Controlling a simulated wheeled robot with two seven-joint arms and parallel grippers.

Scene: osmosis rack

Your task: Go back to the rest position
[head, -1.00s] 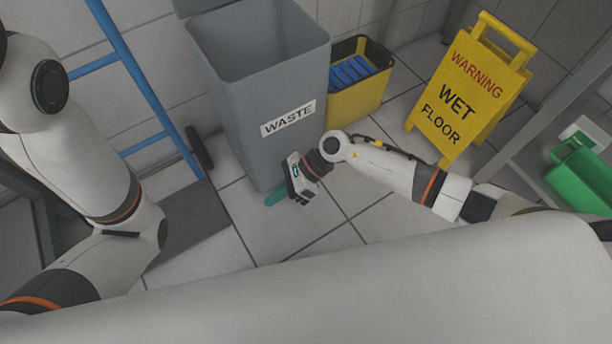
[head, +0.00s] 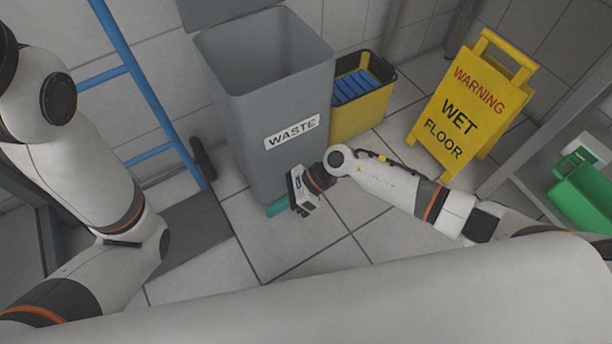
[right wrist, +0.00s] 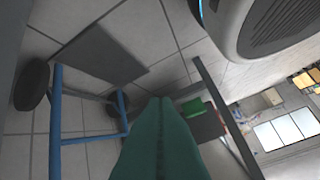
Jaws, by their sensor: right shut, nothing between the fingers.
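My right gripper (head: 276,209) has teal fingers and is beside the lower front of the grey waste bin (head: 262,155) in the head view. Whether it touches the bin is not clear. Its fingers (right wrist: 160,125) are shut together with nothing between them in the right wrist view. My right arm (head: 390,187) reaches in from the right, low over the tiled floor. My left arm (head: 105,200) is folded at the left of the head view, and its gripper is out of sight.
A yellow bin with blue items (head: 362,112) stands behind the waste bin. A yellow wet floor sign (head: 465,115) is to its right. A blue ladder-like frame (head: 150,100) is at left. A green container (head: 582,200) is at far right. Floor tiles (head: 330,225) in the middle are clear.

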